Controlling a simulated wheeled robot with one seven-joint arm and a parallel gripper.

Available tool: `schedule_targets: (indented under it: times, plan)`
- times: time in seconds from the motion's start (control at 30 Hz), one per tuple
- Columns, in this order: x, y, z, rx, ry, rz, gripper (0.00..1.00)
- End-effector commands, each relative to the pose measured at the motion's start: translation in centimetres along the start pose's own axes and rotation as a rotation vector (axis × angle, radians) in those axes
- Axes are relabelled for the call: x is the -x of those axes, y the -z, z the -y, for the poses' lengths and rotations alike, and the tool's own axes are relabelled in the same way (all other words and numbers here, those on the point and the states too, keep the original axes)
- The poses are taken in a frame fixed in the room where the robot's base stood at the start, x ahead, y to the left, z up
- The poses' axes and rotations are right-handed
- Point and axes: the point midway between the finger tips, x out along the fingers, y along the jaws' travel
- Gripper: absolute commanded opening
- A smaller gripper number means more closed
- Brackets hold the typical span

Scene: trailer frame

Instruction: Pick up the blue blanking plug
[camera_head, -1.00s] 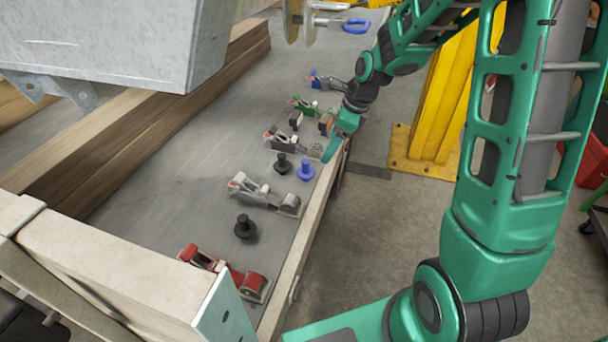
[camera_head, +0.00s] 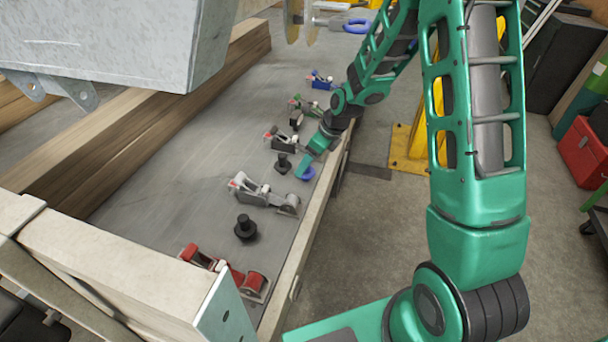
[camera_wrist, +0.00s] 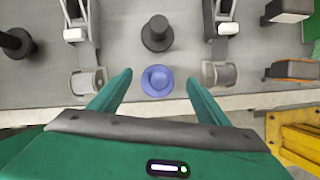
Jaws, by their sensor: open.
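The blue blanking plug (camera_wrist: 157,80) stands on the grey bed near its pale front edge, seen from above in the wrist view. In the wrist view my gripper (camera_wrist: 157,88) is open, with one green finger on each side of the blue plug and a gap on both sides. Nothing is held. A black plug (camera_wrist: 157,34) stands just behind the blue one.
Grey clamps stand left (camera_wrist: 88,75) and right (camera_wrist: 218,75) of the blue plug. Another black plug (camera_head: 245,228) and a red clamp (camera_head: 225,272) are nearer the head camera. A metal box (camera_head: 120,40) overhangs the bed at upper left.

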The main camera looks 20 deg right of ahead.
Motion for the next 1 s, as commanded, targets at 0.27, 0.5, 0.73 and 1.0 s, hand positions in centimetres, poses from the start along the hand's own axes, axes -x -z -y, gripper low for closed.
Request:
schedule_targets:
  times: [0.27,0.5,0.73,1.0]
  plan:
    - [-2.8,0.2,-0.1,0.0,-0.001,-0.001,0.7]
    - [-2.9,0.2,-0.1,0.0,0.0,0.0,0.7]
    - [-2.9,0.2,-0.1,0.0,0.0,0.0,0.17]
    - [-2.7,0.1,0.0,0.0,0.001,0.0,0.17]
